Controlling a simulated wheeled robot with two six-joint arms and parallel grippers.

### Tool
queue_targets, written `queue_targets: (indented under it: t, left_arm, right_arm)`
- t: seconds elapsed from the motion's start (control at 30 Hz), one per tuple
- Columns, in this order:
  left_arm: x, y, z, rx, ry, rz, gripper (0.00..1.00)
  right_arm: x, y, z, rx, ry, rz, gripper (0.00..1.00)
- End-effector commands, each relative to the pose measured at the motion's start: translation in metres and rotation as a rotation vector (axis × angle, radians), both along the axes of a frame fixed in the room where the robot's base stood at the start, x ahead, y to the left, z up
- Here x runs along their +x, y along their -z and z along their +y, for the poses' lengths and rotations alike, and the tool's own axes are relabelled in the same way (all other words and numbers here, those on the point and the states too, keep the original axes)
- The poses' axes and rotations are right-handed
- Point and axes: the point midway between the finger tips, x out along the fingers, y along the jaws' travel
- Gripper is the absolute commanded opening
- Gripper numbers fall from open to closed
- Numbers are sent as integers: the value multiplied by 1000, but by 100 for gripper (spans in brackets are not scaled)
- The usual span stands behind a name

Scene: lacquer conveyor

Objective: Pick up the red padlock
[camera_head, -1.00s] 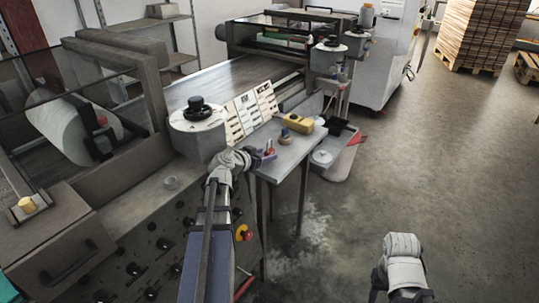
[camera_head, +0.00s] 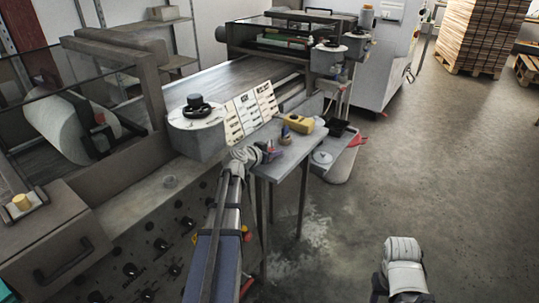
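A small red item (camera_head: 269,148), which may be the red padlock, is on the near left part of the small grey side table (camera_head: 297,153). It is too small to make out its shape. A small purple item shows beside it. My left gripper (camera_head: 257,156) is at the table's left edge, right by these items. Its fingers are too small and too overlapped to tell whether they are open or touch anything. My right arm (camera_head: 404,267) shows at the bottom right over the floor, and its gripper is not visible.
A yellow item (camera_head: 299,124) and a small blue and brown item (camera_head: 285,133) stand farther back on the table. A printed card panel (camera_head: 251,113) and a machine with a black handwheel (camera_head: 197,106) stand close to the left.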

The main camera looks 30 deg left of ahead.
Motion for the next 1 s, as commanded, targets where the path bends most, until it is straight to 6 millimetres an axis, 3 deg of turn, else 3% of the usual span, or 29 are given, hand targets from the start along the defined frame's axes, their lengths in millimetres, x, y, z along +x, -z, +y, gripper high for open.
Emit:
queue_targets:
  t: [0.03, 0.27, 0.77, 1.0]
  left_arm:
    - [0, 0, 0, 0, 0, 0, 25]
    - [0, 0, 0, 0, 0, 0, 0]
    - [0, 0, 0, 0, 0, 0, 0]
    - [3, -11, -5, 0, 1, 0, 0]
  right_arm:
    - [0, 0, 0, 0, 0, 0, 50]
    - [0, 0, 0, 0, 0, 0, 50]
    - [0, 0, 0, 0, 0, 0, 50]
    - [0, -11, 0, 0, 0, 0, 50]
